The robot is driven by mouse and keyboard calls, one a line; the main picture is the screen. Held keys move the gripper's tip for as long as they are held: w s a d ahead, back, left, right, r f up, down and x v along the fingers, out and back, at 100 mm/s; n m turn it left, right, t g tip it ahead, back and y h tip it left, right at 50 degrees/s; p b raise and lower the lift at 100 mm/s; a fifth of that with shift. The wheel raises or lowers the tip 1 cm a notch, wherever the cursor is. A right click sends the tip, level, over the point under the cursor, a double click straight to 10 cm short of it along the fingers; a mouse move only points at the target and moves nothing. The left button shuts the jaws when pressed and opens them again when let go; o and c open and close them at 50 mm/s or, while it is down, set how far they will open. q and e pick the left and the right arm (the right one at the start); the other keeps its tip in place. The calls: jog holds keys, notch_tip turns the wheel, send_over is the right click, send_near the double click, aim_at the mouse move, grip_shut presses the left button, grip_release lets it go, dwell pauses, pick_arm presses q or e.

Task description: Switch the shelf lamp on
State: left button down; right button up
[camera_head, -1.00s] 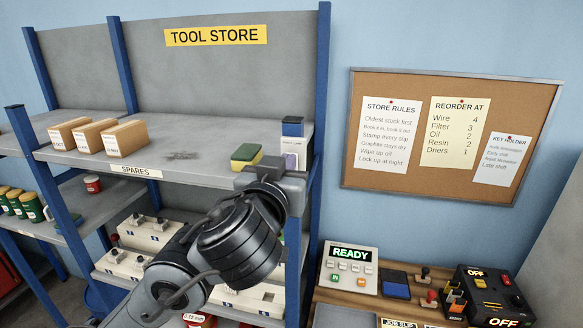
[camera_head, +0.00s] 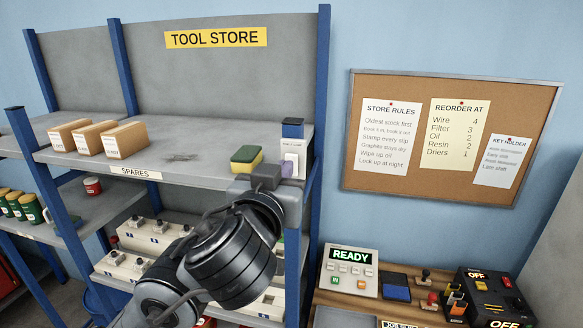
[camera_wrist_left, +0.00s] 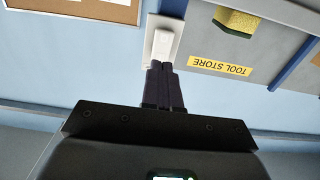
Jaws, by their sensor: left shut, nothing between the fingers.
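A white wall-switch-like plate with a rocker (camera_head: 292,148) stands at the right end of the upper shelf, by the blue post. It also shows in the left wrist view as a white plate (camera_wrist_left: 163,40). My left gripper (camera_head: 287,169) is shut and empty, just below and in front of the switch. In the left wrist view its dark fingertips (camera_wrist_left: 160,66) overlap the lower end of the plate; I cannot tell whether they touch it. I cannot pick out the lamp itself or tell whether it is lit. My right gripper is not in view.
A yellow-green sponge (camera_head: 246,158) lies just left of the switch. Cardboard boxes (camera_head: 124,140) stand farther left on the shelf (camera_head: 205,160). A cork board (camera_head: 440,190) hangs on the right wall. Below it, a bench holds a READY panel (camera_head: 350,270) and a black OFF box (camera_head: 490,295).

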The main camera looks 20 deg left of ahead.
pick_arm(q)
jog(key=shift+s+d, duration=0.15)
jog(key=shift+s, duration=1.15)
jog(key=shift+s+d, duration=0.1)
jog(key=shift+s, duration=1.15)
